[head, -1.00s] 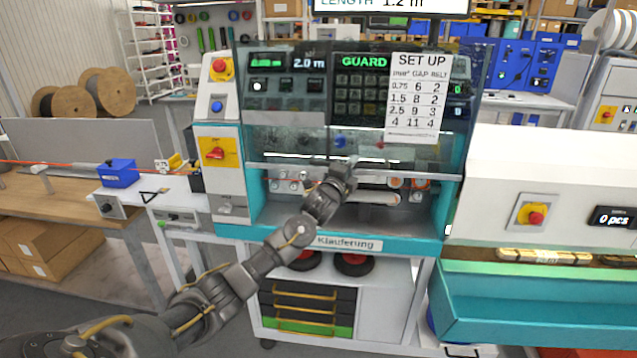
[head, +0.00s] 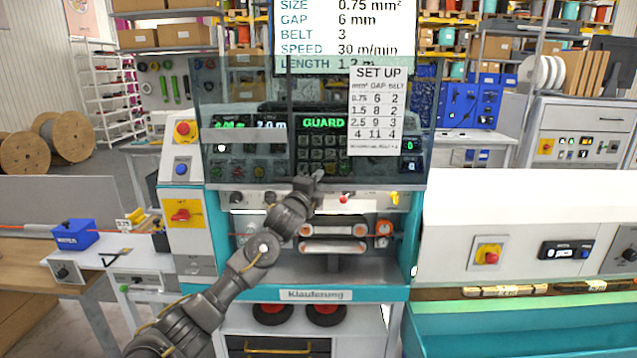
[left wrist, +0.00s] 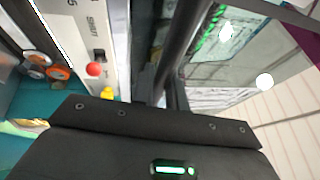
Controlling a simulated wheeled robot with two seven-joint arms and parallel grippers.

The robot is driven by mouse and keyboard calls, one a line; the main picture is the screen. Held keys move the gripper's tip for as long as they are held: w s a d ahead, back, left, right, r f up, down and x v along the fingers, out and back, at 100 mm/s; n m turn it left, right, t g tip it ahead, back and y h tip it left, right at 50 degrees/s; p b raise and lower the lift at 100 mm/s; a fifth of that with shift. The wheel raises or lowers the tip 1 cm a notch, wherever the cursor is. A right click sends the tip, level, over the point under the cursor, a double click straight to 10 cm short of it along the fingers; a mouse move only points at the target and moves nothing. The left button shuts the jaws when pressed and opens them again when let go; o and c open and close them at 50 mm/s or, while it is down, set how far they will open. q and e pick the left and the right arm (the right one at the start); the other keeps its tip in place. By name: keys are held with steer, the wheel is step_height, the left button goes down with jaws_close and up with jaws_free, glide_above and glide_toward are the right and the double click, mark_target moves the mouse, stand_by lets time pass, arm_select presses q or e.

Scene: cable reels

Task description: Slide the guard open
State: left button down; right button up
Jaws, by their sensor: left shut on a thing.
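The guard (head: 240,90) is a clear, smoke-tinted panel on the front of the teal and white machine. It stands raised, its top well above the control panel and its lower edge above the rollers (head: 333,240). My left gripper (head: 318,178) is at the guard's lower edge near the middle, shut on it; the arm hides part of the machine's opening. In the left wrist view a dark bar (left wrist: 183,45) runs up from the jaws, with the clear guard (left wrist: 262,50) to its right. The exact grip is partly hidden. My right gripper is not in view.
A set-up sheet (head: 376,110) shows in front of the control panel, whose display reads GUARD (head: 323,122). A screen (head: 345,35) stands behind the guard's top. A white unit with a red stop button (head: 488,254) stands right, and a side bench with a blue box (head: 73,235) left.

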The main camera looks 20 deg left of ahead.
arm_select(q)
steer(key=c, duration=1.4)
jaws_free()
steer(key=shift+s+f, duration=0.1)
steer(key=shift+s, duration=0.05)
steer(key=s+f+b, duration=0.1)
steer(key=s+b, duration=0.3)
steer(key=s, duration=0.6)
steer(key=shift+s+f, duration=0.25)
steer(key=shift+f, duration=0.15)
